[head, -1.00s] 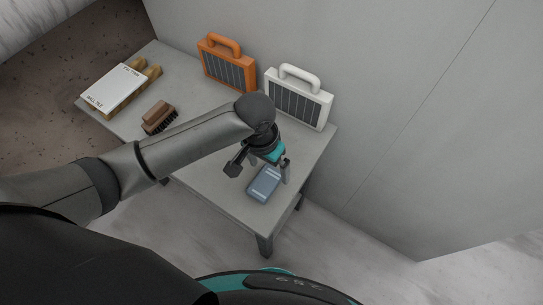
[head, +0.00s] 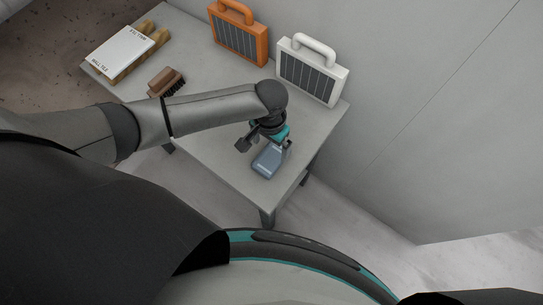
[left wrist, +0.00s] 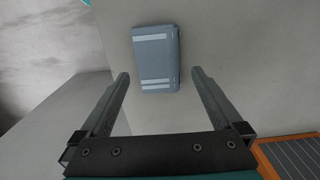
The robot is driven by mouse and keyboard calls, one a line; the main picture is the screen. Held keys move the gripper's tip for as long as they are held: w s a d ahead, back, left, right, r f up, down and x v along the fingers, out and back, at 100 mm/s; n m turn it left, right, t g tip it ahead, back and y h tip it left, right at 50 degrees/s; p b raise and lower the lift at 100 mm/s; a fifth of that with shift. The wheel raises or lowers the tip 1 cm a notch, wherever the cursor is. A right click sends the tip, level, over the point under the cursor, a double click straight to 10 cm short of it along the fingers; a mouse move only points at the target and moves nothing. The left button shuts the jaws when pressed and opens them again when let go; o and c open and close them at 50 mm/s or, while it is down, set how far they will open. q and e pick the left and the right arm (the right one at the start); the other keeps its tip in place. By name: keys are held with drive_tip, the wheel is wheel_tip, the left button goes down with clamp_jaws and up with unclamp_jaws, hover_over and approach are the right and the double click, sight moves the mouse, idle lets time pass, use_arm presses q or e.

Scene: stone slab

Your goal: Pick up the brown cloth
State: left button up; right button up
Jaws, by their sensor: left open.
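No brown cloth shows in these frames. A blue-grey, flat block-like item with pale stripes (head: 268,161) lies on the table near its front right corner; I cannot tell if it is cloth. It also shows in the left wrist view (left wrist: 156,62), beyond and between the fingertips. My left gripper (head: 265,145) is open and empty, above and just behind this item, its fingers (left wrist: 160,76) spread on either side. I cannot tell the exact height gap. My right gripper is not in view.
A grey wall (head: 420,110) stands behind.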

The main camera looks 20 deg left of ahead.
sight(271, 156)
use_arm(q)
wheel_tip(271, 156, down, 4)
drive_tip(key=shift+d+r+b, duration=0.15)
drive_tip(key=shift+b, duration=0.3)
drive_tip(key=shift+f, duration=0.5)
drive_tip(key=shift+c, duration=0.2)
drive_tip(key=c, duration=1.1)
drive_tip(key=shift+c, duration=0.2)
drive_tip(key=shift+r, duration=0.1)
wheel_tip(271, 156, up, 20)
drive_tip(key=p, duration=0.4)
